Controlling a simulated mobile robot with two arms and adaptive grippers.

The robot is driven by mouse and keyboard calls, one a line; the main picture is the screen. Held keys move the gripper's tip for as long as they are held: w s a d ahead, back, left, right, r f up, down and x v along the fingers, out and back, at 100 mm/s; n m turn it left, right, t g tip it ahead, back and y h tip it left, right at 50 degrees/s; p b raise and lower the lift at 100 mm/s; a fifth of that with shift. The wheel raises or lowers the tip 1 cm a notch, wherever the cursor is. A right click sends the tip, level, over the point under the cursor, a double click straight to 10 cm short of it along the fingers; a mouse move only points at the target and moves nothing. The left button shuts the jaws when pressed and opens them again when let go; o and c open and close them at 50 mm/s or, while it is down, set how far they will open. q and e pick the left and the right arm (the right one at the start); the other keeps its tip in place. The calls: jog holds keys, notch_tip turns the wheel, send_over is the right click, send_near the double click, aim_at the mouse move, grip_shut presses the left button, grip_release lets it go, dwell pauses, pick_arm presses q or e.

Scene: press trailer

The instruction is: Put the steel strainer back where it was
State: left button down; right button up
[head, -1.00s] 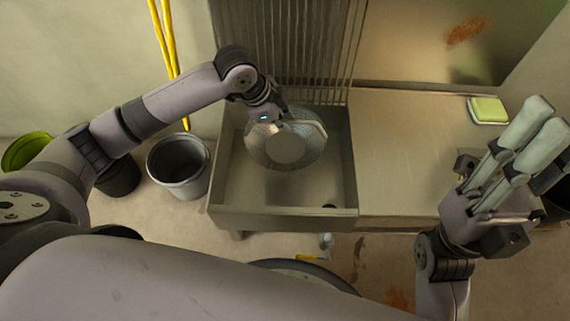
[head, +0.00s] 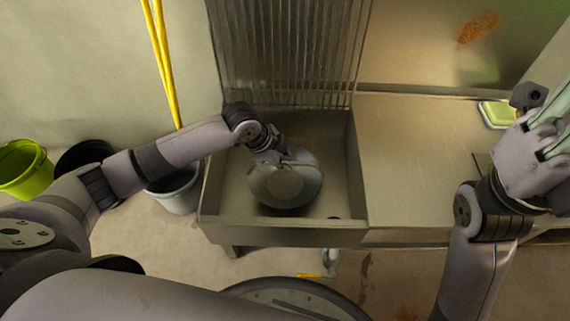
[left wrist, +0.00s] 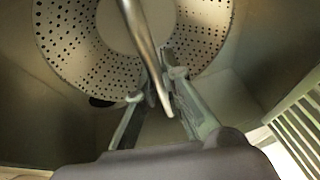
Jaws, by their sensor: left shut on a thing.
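The steel strainer (head: 290,187) is a round, shiny bowl with a paler round centre, inside the sink's outline in the head view. My left gripper (head: 270,156) is at its far rim. In the left wrist view, the perforated strainer (left wrist: 85,55) fills the top, and a curved metal handle (left wrist: 146,45) runs down between the fingers of my left gripper (left wrist: 160,115), which is shut on it. Whether the strainer touches the sink floor is unclear. My right gripper (head: 555,135) is at the right edge, partly cut off, away from the strainer.
The metal sink (head: 335,240) has a ribbed drainboard (head: 290,50) behind it and a bare counter (head: 415,165) to its right. A grey bucket (head: 175,192) and a lime bucket (head: 25,172) stand left.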

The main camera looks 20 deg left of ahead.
pick_arm(q)
jog(key=c, duration=1.7)
grip_release()
jog(key=shift+r, duration=0.1)
